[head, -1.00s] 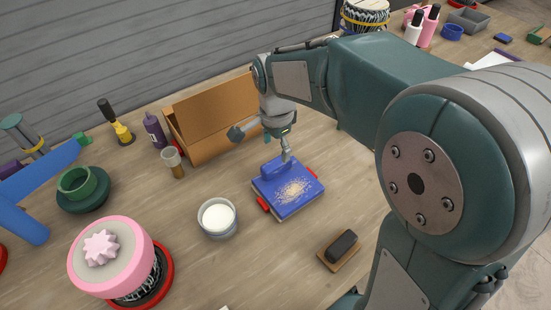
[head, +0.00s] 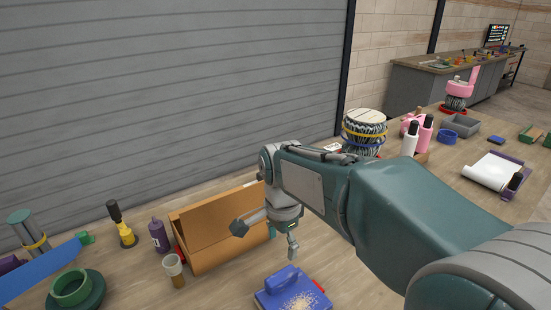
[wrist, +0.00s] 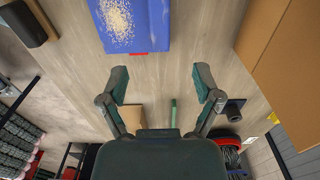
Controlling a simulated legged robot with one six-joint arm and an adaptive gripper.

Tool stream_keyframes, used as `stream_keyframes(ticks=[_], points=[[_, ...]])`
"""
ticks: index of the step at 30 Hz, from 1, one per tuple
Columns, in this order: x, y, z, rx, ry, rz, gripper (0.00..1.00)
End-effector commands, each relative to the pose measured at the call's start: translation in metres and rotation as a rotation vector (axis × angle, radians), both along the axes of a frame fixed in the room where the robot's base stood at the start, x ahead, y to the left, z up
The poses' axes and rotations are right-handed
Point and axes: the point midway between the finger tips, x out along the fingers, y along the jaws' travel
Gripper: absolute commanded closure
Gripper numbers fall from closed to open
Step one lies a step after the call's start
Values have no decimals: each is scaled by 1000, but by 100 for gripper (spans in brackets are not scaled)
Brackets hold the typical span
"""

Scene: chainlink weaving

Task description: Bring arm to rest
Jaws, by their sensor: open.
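My gripper (wrist: 160,88) is open and empty in the wrist view, its two dark green fingers spread apart above the wooden table. In the head view my gripper (head: 292,252) hangs at the end of my arm, above and just behind a blue block with a raised handle (head: 280,288). Pale crumbs lie on top of the blue block, which also shows in the wrist view (wrist: 150,35), beyond the fingertips. The gripper appears apart from the block and touches nothing that I can see.
An open cardboard box (head: 215,250) stands left of the gripper. A purple bottle (head: 159,236), a small jar (head: 174,268) and a green cup (head: 72,288) are farther left. A drum (head: 364,130) stands at the back. Bare wood lies right of the box.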

Motion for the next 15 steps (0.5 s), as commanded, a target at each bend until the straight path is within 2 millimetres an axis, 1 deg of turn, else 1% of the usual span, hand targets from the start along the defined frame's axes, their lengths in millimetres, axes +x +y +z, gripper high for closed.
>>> stream_keyframes(ticks=[2,5,10,15], points=[[-5,-7,6,5,-18,27,18],[-18,-24,17,16,-62,106,18],[-47,-55,33,14,-154,285,18],[-79,-82,41,-16,-246,463,18]])
